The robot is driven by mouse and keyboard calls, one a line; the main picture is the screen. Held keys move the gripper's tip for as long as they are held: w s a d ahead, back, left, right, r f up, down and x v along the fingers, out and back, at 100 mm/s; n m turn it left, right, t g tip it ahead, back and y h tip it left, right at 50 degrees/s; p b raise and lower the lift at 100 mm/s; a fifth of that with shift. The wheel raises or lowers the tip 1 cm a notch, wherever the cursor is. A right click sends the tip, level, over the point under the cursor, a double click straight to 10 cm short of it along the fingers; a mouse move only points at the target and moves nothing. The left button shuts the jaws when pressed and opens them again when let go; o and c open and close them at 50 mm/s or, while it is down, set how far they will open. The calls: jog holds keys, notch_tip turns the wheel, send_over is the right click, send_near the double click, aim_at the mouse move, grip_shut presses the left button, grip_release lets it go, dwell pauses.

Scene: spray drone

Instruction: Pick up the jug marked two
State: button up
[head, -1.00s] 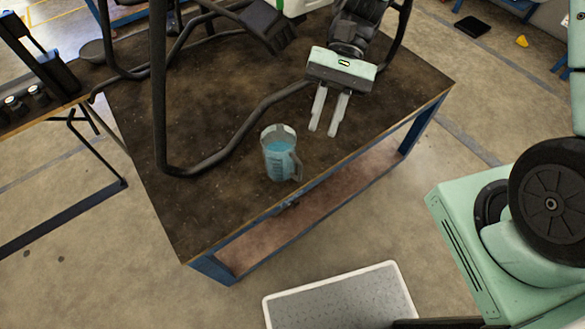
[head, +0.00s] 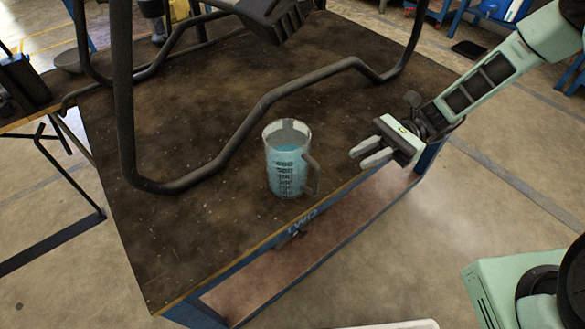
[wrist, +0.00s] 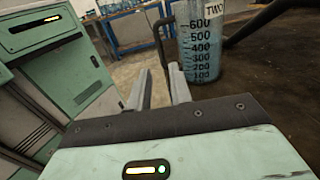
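A clear measuring jug (head: 287,165) with blue liquid and a dark number scale stands upright on the brown table, near its front edge. Its handle (head: 313,176) is on its right side, facing my gripper. In the wrist view, the jug (wrist: 201,45) shows a white label reading TWO, and its top is cut off. My gripper (head: 358,160) is to the right of the jug, apart from it, with its fingers pointing left. The fingers are open and empty. In the wrist view, the jug is right of and beyond the fingertips (wrist: 160,68).
The brown table (head: 200,225) has a blue frame, with lettering on its front edge. A dark bent tube frame (head: 240,135) runs behind and left of the jug. The table top between jug and gripper is clear.

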aim_at(295, 167)
jog(key=b+x, duration=0.1)
jog(key=x, duration=1.3)
jog(key=shift+s+f, duration=0.15)
jog(key=shift+f, duration=0.05)
grip_shut()
